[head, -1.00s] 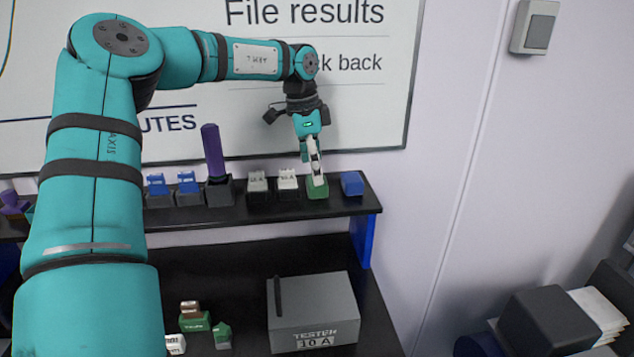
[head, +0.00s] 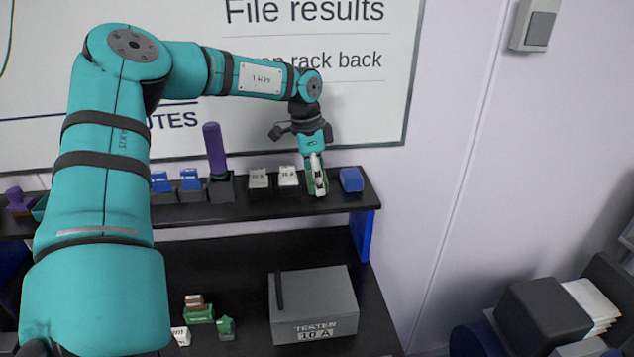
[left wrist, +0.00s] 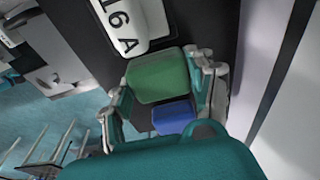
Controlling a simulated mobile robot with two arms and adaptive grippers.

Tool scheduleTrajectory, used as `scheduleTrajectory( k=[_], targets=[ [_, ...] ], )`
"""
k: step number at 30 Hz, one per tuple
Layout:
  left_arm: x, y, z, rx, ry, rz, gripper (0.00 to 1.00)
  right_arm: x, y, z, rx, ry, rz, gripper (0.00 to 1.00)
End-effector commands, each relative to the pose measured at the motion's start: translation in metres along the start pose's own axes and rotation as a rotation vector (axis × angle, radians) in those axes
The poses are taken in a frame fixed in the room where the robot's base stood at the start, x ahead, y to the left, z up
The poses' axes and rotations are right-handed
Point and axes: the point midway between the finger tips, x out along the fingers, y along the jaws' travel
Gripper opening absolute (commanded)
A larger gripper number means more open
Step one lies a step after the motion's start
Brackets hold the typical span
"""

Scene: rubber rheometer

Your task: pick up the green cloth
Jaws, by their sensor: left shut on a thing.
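The green cloth (left wrist: 157,76) looks like a small folded block in the left wrist view, between the two fingers. In the head view, only slivers of green show around the fingertips on the upper black shelf, so most of the cloth is hidden there. My left gripper (head: 317,184) points down at the shelf and is shut on the cloth; its fingers flank the cloth in the left wrist view (left wrist: 162,88). I cannot tell whether the cloth still touches the shelf. My right gripper is in neither view.
A blue block (head: 351,180) sits close to the right of my gripper, and a white-topped block (head: 288,178) close to its left. A purple upright stick (head: 214,150) stands farther left on the shelf (head: 300,207). A grey tester box (head: 313,303) stands on the lower surface.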

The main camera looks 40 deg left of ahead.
Motion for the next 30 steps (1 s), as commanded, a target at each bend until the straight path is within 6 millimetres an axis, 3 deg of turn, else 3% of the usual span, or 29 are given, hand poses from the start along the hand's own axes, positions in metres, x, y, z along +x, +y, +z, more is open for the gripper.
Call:
scheduleTrajectory(
  k=[8,21,30],
  targets=[
    [-0.007,-0.001,-0.002,0.0,0.001,-0.003,0.34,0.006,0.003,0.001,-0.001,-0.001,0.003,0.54],
    [-0.085,-0.001,-0.013,0.0,-0.001,-0.002,0.34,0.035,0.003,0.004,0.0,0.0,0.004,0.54],
    [-0.099,0.0,-0.015,0.0,0.0,0.001,0.34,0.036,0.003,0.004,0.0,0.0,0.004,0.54]
  ],
)
